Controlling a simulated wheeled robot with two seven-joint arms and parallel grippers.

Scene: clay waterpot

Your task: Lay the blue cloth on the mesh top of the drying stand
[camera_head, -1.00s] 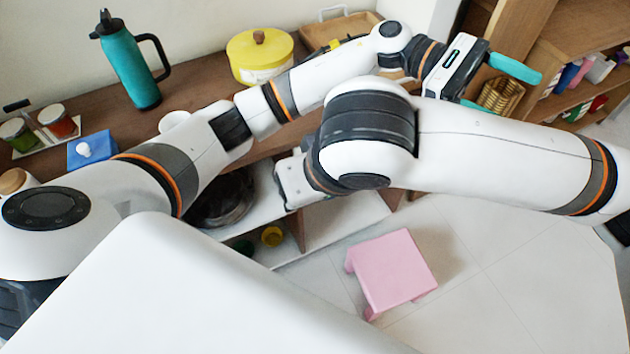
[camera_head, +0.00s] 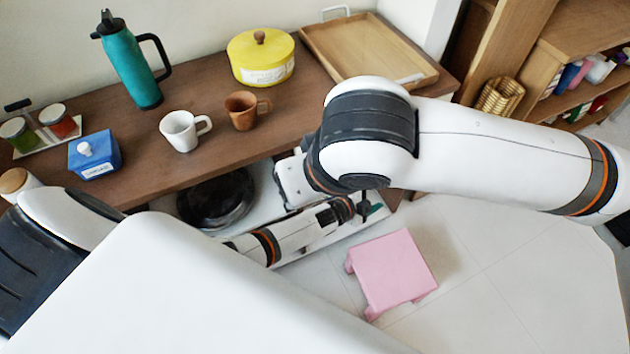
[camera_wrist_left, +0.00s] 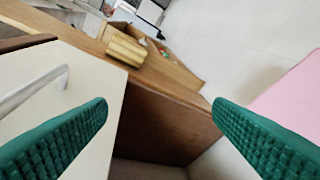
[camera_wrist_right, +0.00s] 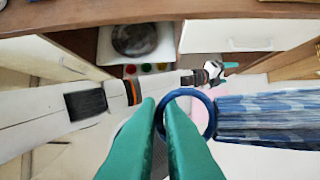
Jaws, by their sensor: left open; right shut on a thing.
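In the right wrist view, the blue striped cloth (camera_wrist_right: 268,118) extends to the right edge. A dark blue ring (camera_wrist_right: 207,101) adjoins its left end. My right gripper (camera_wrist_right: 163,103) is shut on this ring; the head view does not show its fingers. I cannot make out the drying stand in any view.
The wooden counter (camera_head: 330,110) holds a white mug (camera_head: 180,132), a brown mug (camera_head: 240,112), a yellow pot (camera_head: 260,62) and a tray (camera_head: 365,55). A pink stool (camera_head: 392,270) stands on clear floor. A shelf with a basket (camera_head: 499,96) is at the right.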

